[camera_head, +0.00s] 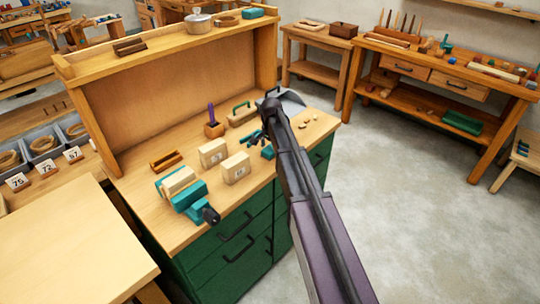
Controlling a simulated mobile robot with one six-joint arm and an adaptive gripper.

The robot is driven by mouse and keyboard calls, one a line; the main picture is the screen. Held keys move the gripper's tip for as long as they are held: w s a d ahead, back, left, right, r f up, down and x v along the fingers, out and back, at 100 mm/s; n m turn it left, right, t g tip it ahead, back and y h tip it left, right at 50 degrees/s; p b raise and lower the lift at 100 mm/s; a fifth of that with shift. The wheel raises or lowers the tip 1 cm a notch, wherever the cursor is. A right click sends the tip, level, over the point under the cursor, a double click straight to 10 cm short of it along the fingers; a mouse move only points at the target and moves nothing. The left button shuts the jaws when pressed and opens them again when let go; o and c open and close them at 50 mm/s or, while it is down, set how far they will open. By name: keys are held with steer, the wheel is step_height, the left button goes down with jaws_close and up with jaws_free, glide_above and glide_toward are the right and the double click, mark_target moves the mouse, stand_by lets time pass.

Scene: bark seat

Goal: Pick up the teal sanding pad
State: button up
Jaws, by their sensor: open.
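A small teal block (267,152), which looks like the sanding pad, lies on the workbench top just left of my arm. My gripper (256,139) is over the bench, just above and left of this block in the picture. Its dark fingers are small here, and they look open and empty. I cannot tell how high they are above the bench. My arm hides part of the bench to the right of the block. Another teal block (253,13) sits on the raised shelf at the back.
Two pale blocks (213,152) (236,168), a purple-handled tool in a wooden block (214,125) and a green-handled wooden tool (241,113) stand nearby. A teal vise (187,195) is at the front left. Small pale pieces (308,121) lie right of my arm.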

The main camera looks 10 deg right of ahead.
stand_by(0.6)
steer(key=c, duration=1.1)
